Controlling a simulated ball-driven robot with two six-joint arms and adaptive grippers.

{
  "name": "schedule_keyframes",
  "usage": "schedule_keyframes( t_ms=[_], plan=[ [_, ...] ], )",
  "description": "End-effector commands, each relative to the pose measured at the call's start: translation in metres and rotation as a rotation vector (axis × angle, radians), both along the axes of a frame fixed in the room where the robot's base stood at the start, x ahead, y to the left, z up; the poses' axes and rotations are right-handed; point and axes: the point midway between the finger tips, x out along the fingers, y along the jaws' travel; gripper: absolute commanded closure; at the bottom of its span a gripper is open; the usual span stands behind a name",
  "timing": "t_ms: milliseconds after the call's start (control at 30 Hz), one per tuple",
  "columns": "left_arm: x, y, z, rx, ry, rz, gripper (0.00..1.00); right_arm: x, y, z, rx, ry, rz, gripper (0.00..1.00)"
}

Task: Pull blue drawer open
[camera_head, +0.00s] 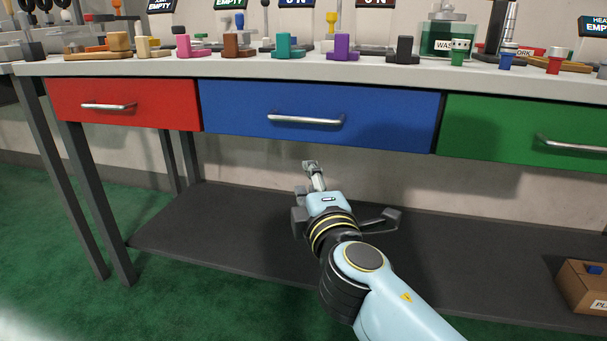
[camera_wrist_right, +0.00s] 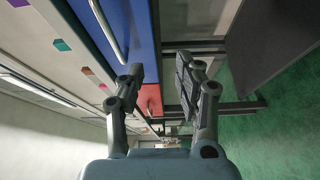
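The blue drawer (camera_head: 235,108) sits under the worktop between a red and a green drawer, its front in line with theirs, so it looks closed. Its silver bar handle (camera_head: 305,120) runs across the middle of the front. My right gripper (camera_head: 311,174) is below the blue drawer, under the handle and apart from it. In the right wrist view the right gripper (camera_wrist_right: 160,80) has its two fingers spread with nothing between them. There the blue drawer (camera_wrist_right: 140,35) and its handle (camera_wrist_right: 108,28) lie at the upper left, beside the fingers. My left gripper is not in view.
The red drawer (camera_head: 125,107) and green drawer (camera_head: 500,138) flank the blue one, each with a handle. Several small coloured items stand on the worktop (camera_head: 250,66). A dark lower shelf (camera_head: 220,235) lies below. A cardboard box (camera_head: 585,288) stands at the lower right.

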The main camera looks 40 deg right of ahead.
Motion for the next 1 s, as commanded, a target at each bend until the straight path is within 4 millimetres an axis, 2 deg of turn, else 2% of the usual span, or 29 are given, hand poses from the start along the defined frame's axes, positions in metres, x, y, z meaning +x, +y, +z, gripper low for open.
schedule_keyframes(
  t_ms=[33, 133, 300, 700, 800, 1000],
  plan=[
    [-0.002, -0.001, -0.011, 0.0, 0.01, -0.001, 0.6, -0.002, -0.003, 0.01, -0.053, -0.038, -0.018, 0.66],
    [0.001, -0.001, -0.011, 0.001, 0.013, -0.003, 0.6, -0.004, -0.007, 0.04, -0.126, -0.092, -0.046, 0.66],
    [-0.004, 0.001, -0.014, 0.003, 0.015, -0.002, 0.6, 0.006, -0.015, 0.062, -0.16, -0.121, -0.058, 0.66],
    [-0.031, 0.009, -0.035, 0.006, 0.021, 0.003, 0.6, 0.072, -0.048, 0.074, -0.157, -0.118, -0.058, 0.66],
    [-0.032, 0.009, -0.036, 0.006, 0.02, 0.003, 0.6, 0.082, -0.053, 0.074, -0.156, -0.116, -0.057, 0.66],
    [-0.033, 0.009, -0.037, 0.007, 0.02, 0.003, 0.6, 0.089, -0.056, 0.075, -0.154, -0.115, -0.057, 0.66]
  ],
)
